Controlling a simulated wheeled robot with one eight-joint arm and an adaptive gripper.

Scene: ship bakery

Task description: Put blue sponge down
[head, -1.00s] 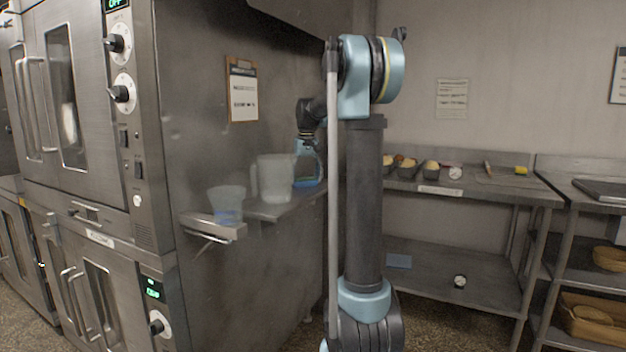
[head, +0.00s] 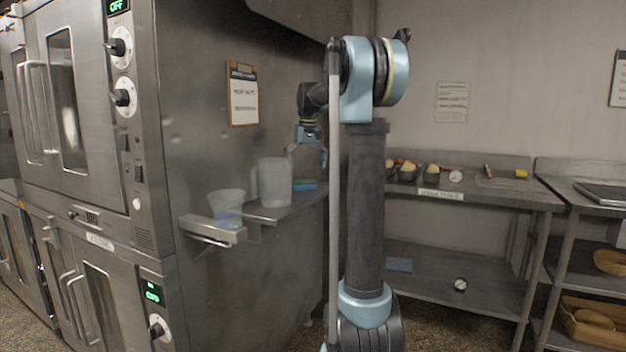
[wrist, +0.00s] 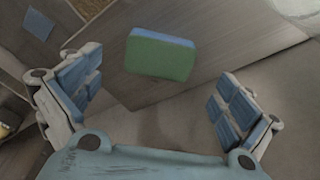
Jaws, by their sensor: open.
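The blue sponge (head: 304,185) lies on the small wall shelf (head: 283,208), right of the clear pitcher. In the wrist view the sponge (wrist: 160,54) shows a green face and a blue edge, lying on the shelf beyond the fingers. My gripper (head: 308,153) hangs above the sponge and apart from it. In the wrist view my gripper (wrist: 150,100) is open wide, with empty space between its blue-padded fingers.
A clear pitcher (head: 274,182) and a smaller clear cup (head: 227,206) stand left of the sponge. The oven's steel side (head: 190,110) is close behind. A steel table (head: 500,192) with bread tins stands at the right.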

